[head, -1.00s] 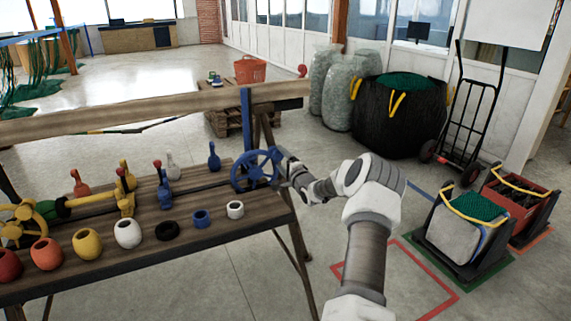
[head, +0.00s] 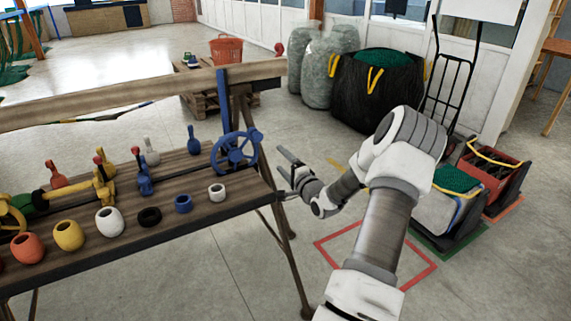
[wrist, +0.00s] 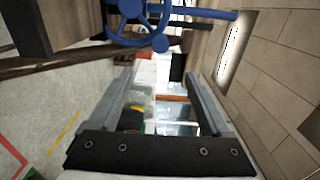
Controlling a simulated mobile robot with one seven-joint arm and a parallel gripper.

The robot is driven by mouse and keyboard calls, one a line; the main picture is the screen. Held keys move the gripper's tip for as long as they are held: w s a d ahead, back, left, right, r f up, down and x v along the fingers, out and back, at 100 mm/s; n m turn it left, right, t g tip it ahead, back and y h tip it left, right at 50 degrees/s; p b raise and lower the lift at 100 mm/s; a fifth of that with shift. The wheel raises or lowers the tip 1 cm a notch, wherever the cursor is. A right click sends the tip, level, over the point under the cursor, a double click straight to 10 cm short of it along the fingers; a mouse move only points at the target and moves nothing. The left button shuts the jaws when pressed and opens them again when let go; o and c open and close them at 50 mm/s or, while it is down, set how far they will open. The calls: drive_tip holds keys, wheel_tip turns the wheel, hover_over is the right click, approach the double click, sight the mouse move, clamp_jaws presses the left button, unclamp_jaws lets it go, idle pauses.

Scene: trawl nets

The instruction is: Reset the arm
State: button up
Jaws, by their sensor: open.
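My gripper (head: 286,172) is at the right end of the wooden workbench, in the air just right of the blue handwheel (head: 236,152). In the wrist view its two fingers (wrist: 160,85) stand wide apart with nothing between them, so it is open and empty. The handwheel also shows at the top of the wrist view (wrist: 138,22), apart from the fingers. My arm reaches up from the bottom right of the head view and bends back left toward the bench.
The workbench (head: 250,203) holds coloured floats, shackles and valves. A black bag (head: 350,95), a hand truck (head: 447,80) and crates (head: 490,180) stand to the right. An orange basket (head: 226,50) sits on a pallet behind. A red floor outline (head: 335,240) surrounds clear floor.

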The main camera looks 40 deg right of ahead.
drive_tip(key=shift+v, duration=0.9)
